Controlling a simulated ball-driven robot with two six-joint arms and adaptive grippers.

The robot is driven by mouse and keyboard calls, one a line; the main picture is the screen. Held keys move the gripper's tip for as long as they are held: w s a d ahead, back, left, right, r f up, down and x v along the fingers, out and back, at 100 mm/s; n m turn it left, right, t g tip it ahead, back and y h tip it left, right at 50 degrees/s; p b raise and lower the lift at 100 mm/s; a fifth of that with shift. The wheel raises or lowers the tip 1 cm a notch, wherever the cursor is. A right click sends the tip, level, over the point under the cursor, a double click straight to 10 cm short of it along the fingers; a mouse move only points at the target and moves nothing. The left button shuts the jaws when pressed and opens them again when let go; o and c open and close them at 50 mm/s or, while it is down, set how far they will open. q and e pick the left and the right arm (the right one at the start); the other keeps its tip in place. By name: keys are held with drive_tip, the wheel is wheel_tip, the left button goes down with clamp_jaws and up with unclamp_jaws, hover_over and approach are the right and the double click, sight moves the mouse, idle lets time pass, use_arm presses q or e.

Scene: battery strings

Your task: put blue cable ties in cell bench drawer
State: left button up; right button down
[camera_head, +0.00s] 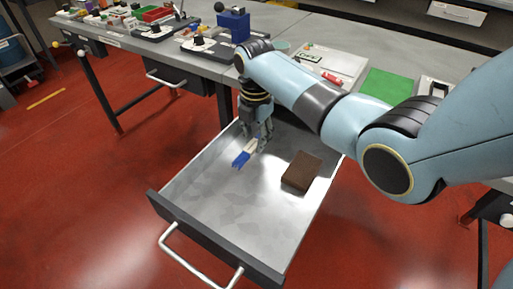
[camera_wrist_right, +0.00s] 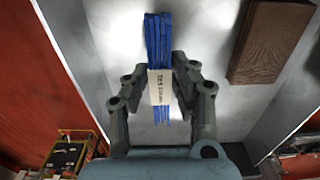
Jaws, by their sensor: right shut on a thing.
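A bundle of blue cable ties (camera_head: 243,155) with a white paper band is inside the outline of the open grey drawer (camera_head: 222,205). My right gripper (camera_head: 254,142) points down over the drawer and is shut on the bundle. In the right wrist view the bundle (camera_wrist_right: 158,45) sits between the fingers of my right gripper (camera_wrist_right: 160,88), which press on the white band. Bare drawer floor shows around the bundle; I cannot tell whether the bundle touches it. My left gripper is not in view.
A brown block (camera_head: 301,172) lies in the drawer to the right of the bundle. The drawer floor in front is clear. The drawer's front has a silver handle (camera_head: 195,262). The workbench behind holds a green mat (camera_head: 389,86) and several tools and parts.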

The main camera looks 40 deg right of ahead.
sight(256, 141)
wheel_tip(256, 141, down, 4)
drive_tip(key=shift+r, duration=0.25)
drive_tip(key=shift+f+b, duration=0.1)
drive_tip(key=shift+b, duration=0.2)
drive_tip(key=c, duration=1.1)
unclamp_jaws()
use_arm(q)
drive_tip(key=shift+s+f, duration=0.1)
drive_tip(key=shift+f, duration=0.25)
use_arm(e)
drive_tip(key=shift+r, duration=0.5)
wheel_tip(256, 141, up, 11)
drive_tip(key=shift+r+p, duration=0.15)
drive_tip(key=shift+p, duration=0.85)
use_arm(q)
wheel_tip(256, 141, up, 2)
